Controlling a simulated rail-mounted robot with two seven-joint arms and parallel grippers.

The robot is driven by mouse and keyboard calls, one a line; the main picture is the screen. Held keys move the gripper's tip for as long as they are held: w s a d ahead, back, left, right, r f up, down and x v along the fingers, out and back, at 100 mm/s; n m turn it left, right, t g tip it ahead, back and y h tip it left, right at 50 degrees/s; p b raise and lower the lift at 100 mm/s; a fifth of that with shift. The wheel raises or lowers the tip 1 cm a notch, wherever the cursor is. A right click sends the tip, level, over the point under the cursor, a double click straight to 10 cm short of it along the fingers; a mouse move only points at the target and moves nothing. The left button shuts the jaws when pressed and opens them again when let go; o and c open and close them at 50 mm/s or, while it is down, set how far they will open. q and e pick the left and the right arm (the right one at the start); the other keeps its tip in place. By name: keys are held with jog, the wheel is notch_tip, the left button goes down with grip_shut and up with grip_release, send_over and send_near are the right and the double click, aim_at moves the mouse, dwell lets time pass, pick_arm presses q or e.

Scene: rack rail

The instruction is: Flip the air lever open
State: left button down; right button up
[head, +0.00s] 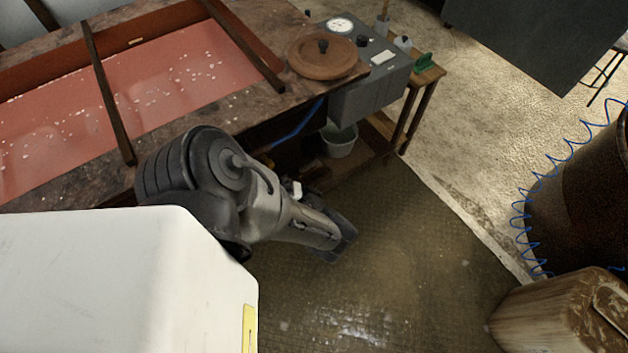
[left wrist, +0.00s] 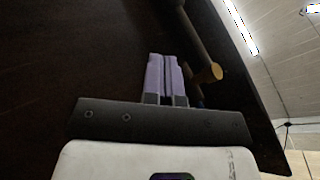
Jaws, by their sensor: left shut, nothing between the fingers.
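My left gripper (left wrist: 165,60) is shut and empty in the left wrist view, its two pale fingers side by side. Just right of the fingertips is a brown rod with a yellowish round end (left wrist: 214,73). I cannot tell whether this is the air lever, or whether the fingers touch it. A small blue part (left wrist: 198,101) shows behind the fingers. In the head view the left arm's end (head: 338,241) is over the floor, in front of the workbench; its fingers cannot be made out. No air lever is clearly recognisable there. My right gripper is out of view.
The workbench (head: 276,92) holds a red-lined tray (head: 180,75) and a round wooden lid (head: 322,60). A grey control box (head: 372,90) with a gauge is at its right end. A bucket (head: 340,140) stands below.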

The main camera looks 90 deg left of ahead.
pick_arm(q)
jog(key=shift+b+v, duration=1.05)
jog(key=shift+v, duration=0.45)
jog(key=shift+w+a+r, duration=0.1)
jog(key=shift+a+r, duration=0.05)
